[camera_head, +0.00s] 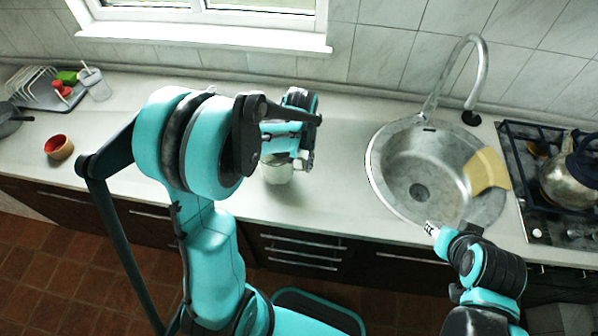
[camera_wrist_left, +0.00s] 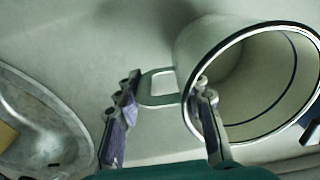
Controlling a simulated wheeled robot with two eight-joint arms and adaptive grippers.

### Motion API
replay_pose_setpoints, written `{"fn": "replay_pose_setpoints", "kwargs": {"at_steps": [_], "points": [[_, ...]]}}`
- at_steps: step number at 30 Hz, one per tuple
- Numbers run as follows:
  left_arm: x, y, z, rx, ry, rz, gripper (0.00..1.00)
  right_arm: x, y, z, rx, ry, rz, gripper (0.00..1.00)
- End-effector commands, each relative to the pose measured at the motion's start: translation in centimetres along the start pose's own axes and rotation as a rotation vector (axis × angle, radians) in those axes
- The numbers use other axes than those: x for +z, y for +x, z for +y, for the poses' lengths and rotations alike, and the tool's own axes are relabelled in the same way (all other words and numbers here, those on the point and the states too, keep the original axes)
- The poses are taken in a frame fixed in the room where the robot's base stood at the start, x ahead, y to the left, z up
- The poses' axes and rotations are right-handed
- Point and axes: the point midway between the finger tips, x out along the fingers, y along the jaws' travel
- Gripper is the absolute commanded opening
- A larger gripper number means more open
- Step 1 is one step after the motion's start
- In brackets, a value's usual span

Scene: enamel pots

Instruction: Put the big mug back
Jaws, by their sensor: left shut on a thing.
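The big mug (camera_head: 277,173) is pale with a dark rim and stands out over the counter left of the sink, partly hidden by my left gripper (camera_head: 303,160). The mug (camera_wrist_left: 192,50) also shows in the left wrist view, its open mouth facing the camera and its handle (camera_wrist_left: 158,88) on the left. I cannot tell whether the mug touches the counter. My right gripper (camera_head: 432,229) is near the sink's front edge, its opening unclear.
A round steel sink (camera_head: 380,180) holds a tan board (camera_head: 487,170) at its right side. A kettle (camera_head: 570,180) stands on the stove (camera_head: 515,150). At the far left are a dish rack (camera_head: 38,90), a clear cup (camera_head: 97,85) and a red bowl (camera_head: 59,147).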

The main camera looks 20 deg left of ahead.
Motion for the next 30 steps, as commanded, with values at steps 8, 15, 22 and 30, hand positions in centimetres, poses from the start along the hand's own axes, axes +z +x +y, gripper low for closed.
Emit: {"fn": "replay_pose_setpoints", "kwargs": {"at_steps": [8, 15, 22, 30], "points": [[-0.1, 3.5, 0.0, 0.000, 0.000, 0.000, 0.00, 0.8, 1.1, 0.0, 0.000, 0.000, 0.000, 0.40], [0.0, 4.0, 0.1, 0.000, 0.000, 0.000, 0.00, 0.7, 1.1, 0.0, 0.000, 0.000, 0.000, 0.40], [0.0, 4.4, 0.1, 0.000, 0.000, 0.000, 0.43, 1.0, 1.4, 0.0, 0.000, 0.000, 0.000, 0.40], [0.0, 4.3, 0.1, 0.000, 0.000, 0.000, 0.59, 0.9, 1.3, 0.0, 0.000, 0.000, 0.000, 0.40]]}}
